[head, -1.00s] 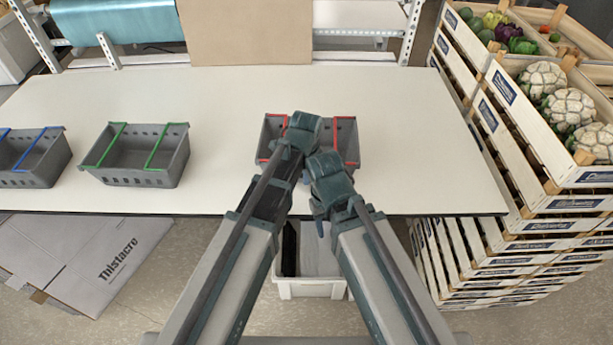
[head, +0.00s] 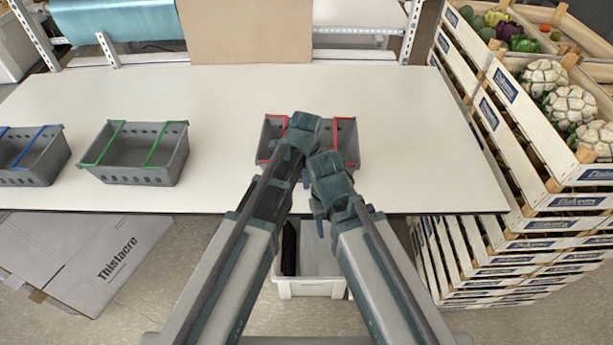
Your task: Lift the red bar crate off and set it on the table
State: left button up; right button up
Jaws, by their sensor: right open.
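The red bar crate (head: 347,150) is a grey crate with red bars across its top, near the table's front edge. My arms hide its middle and much of its front, so I cannot tell whether it rests on another crate. My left gripper (head: 305,176) is over the crate's middle; its fingers are mostly hidden and I cannot tell whether they are open. My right gripper (head: 320,222) is open, lower in the picture, at the table's front edge. I see nothing in it. The table (head: 430,140) is white.
A grey crate with green bars (head: 135,177) and one with blue bars (head: 28,178) stand to the left. The table's right side is clear. Stacked wooden vegetable crates (head: 535,125) stand beside its right edge. A white bin (head: 310,288) sits below the front edge.

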pick_arm(q)
jog(key=shift+r, duration=0.1)
notch_tip(320, 180, up, 14)
jog(key=s+p, duration=0.2)
jog(key=p, duration=1.1)
jog(key=shift+f+p, duration=0.25)
jog(key=shift+p, duration=0.1)
jog(key=s+a+n, duration=0.4)
jog(key=a+n, duration=0.5)
jog(key=s+a+n, duration=0.5)
jog(key=a+n, duration=0.3)
jog(key=n, duration=0.1)
jog(key=s+d+f+m+g+b, duration=0.1)
jog(key=s+d+f+b, duration=0.1)
jog(key=d+f+b, duration=0.3)
jog(key=s+d+f+m+y+b, duration=0.1)
jog(key=s+d+f+m+b, duration=0.1)
jog(key=d+f+b, duration=0.4)
jog(key=shift+s+f+g+b, duration=0.4)
jog(key=shift+s+f+b, duration=0.35)
jog(key=shift+s+f, duration=0.05)
jog(key=shift+a, duration=0.1)
